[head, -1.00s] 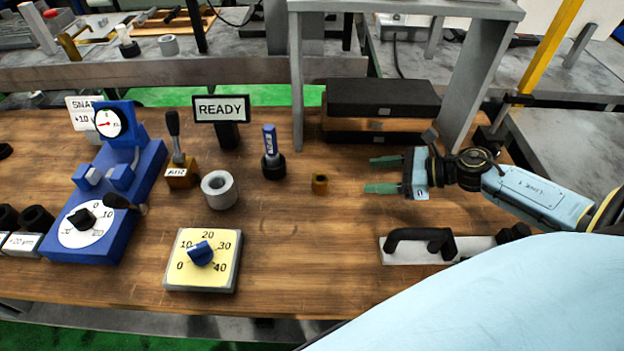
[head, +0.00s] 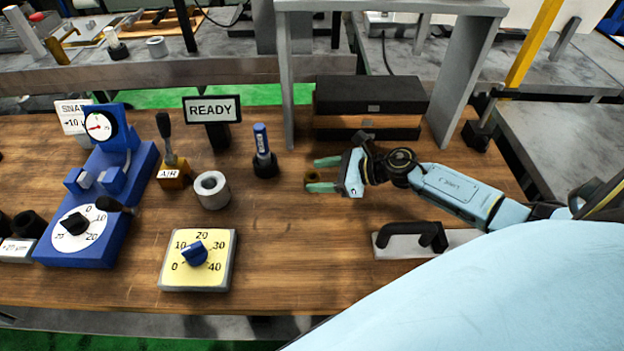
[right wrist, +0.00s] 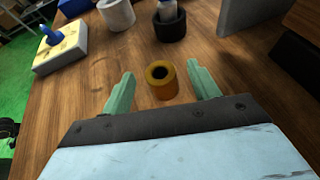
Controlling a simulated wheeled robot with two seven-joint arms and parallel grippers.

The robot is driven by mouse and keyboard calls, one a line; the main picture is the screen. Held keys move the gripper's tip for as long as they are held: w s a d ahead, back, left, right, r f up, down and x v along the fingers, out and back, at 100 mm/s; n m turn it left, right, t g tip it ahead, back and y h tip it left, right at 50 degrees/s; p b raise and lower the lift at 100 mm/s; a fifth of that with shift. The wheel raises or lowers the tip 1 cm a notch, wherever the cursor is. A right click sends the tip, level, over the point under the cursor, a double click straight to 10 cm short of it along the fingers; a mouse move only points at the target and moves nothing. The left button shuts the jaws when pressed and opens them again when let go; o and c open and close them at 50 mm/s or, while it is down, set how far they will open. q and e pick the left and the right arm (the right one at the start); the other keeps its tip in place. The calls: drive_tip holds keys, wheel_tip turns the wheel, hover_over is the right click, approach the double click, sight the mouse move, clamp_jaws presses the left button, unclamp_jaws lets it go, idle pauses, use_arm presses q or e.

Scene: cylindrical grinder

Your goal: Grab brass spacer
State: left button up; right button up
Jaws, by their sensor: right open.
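The brass spacer (right wrist: 161,84) is a small upright ring standing on the wooden table. In the right wrist view it stands between the two green fingers of my right gripper (right wrist: 160,88), with a gap on each side. In the head view the spacer (head: 311,177) is partly hidden by the fingers of my right gripper (head: 322,175), which comes in from the right. My right gripper is open and empty. My left gripper is not in view.
A grey ring (head: 212,190), a black holder with a blue marker (head: 264,152) and an AIR lever (head: 172,165) stand left of the spacer. Dark boxes (head: 368,105) lie behind my right gripper. A black-handled plate (head: 415,240) lies in front. The table's front middle is clear.

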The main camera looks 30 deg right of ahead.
drive_tip(key=shift+w+a+f, duration=0.25)
drive_tip(key=shift+w+a, duration=0.15)
drive_tip(key=c, duration=1.2)
drive_tip(key=shift+c, duration=0.3)
drive_tip(key=shift+r, duration=0.2)
